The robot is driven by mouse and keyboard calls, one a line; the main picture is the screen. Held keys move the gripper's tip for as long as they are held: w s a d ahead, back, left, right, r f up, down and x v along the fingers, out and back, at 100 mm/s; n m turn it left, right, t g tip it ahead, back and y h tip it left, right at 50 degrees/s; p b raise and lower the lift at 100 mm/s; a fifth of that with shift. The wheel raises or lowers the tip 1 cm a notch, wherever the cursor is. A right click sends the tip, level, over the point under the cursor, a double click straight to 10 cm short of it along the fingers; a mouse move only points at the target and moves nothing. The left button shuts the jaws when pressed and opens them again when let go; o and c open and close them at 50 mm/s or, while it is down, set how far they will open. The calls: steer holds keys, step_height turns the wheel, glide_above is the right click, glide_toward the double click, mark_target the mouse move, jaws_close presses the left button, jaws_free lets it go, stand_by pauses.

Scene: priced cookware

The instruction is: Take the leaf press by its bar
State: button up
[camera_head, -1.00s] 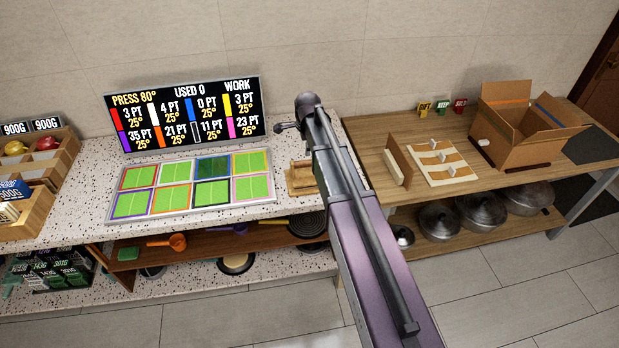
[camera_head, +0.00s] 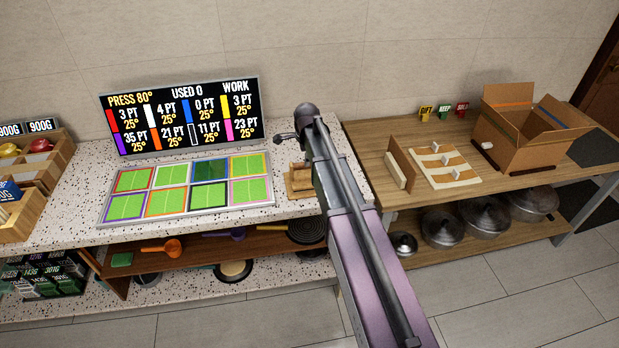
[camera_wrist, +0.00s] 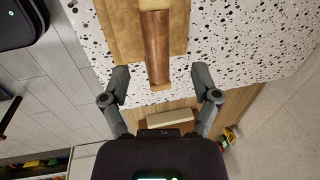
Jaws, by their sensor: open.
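The leaf press (camera_head: 301,180) is a small tan wooden thing on the speckled counter, right of the panel of green squares. My arm partly hides it in the head view. In the wrist view its pale wooden board (camera_wrist: 125,35) carries a round brown bar (camera_wrist: 157,50) running down the picture. My gripper (camera_wrist: 160,84) is open and empty, with one finger on each side of the bar's lower end. The fingers stand apart from the bar. I cannot tell the height between them. In the head view my arm hides the fingers.
The speckled counter (camera_head: 75,205) ends just right of the press. A wooden table (camera_head: 375,155) adjoins it, with an upright board (camera_head: 400,165), a slotted rack (camera_head: 447,165) and an open cardboard box (camera_head: 525,140). A display (camera_head: 182,115) stands behind the panel (camera_head: 188,188).

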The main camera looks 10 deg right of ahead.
mark_target(305, 173)
steer(key=shift+f, duration=0.1)
step_height(305, 173, down, 3)
steer(key=b, duration=0.3)
steer(key=shift+w+d+f+b, duration=0.1)
steer(key=shift+d+f+b, duration=0.1)
steer(key=shift+b, duration=0.1)
steer(key=shift+w+f+b, duration=0.25)
steer(key=shift+f+b, duration=0.55)
steer(key=shift+b, duration=0.05)
jaws_close()
